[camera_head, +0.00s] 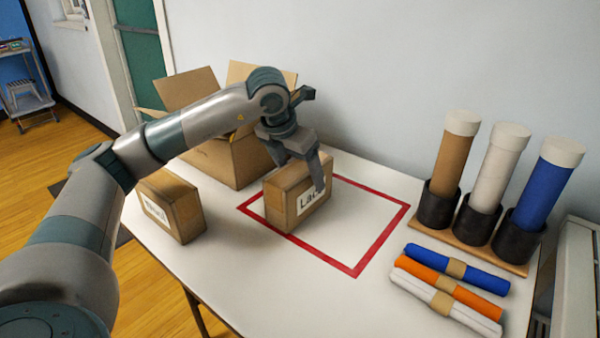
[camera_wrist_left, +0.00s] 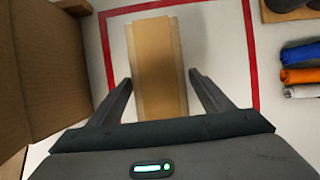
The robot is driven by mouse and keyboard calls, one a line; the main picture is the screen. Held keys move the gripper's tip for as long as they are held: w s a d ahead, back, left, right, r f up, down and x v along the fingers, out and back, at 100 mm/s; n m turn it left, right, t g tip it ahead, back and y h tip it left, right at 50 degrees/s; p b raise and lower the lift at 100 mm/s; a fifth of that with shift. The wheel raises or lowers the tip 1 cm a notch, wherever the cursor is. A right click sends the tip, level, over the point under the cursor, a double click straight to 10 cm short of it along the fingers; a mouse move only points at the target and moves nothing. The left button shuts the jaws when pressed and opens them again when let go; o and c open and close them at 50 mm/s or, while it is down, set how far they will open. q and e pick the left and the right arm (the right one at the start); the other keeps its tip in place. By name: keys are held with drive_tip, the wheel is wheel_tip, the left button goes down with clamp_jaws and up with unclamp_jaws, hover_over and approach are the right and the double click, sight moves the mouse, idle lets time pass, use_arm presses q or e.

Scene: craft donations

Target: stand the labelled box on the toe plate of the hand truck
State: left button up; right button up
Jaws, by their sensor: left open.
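A cardboard box with a white label starting "Lac" (camera_head: 284,203) stands on the table at the red outline. It also shows from above in the wrist view (camera_wrist_left: 157,50). My left gripper (camera_head: 306,172) is over this box, pointing down. In the wrist view its open fingers (camera_wrist_left: 160,80) are on either side of the box, with gaps visible. Part of the label is hidden by a finger. A second box with a white label (camera_head: 182,217) stands to the left, its lettering unreadable. The hand truck and its toe plate are not in view. My right gripper is not in view.
A large open carton (camera_head: 232,158) stands behind the boxes, close to my left gripper. Upright tubes in black holders (camera_head: 480,215) and several rolls (camera_head: 453,288) are at the right. The red outline (camera_head: 372,249) has free room on its right side.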

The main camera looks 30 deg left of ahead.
use_arm(q)
drive_tip(key=shift+s+r, duration=0.25)
drive_tip(key=shift+r, duration=0.45)
drive_tip(key=v, duration=1)
drive_tip(key=shift+s+r+p, duration=0.1)
drive_tip(key=shift+r+p, duration=0.2)
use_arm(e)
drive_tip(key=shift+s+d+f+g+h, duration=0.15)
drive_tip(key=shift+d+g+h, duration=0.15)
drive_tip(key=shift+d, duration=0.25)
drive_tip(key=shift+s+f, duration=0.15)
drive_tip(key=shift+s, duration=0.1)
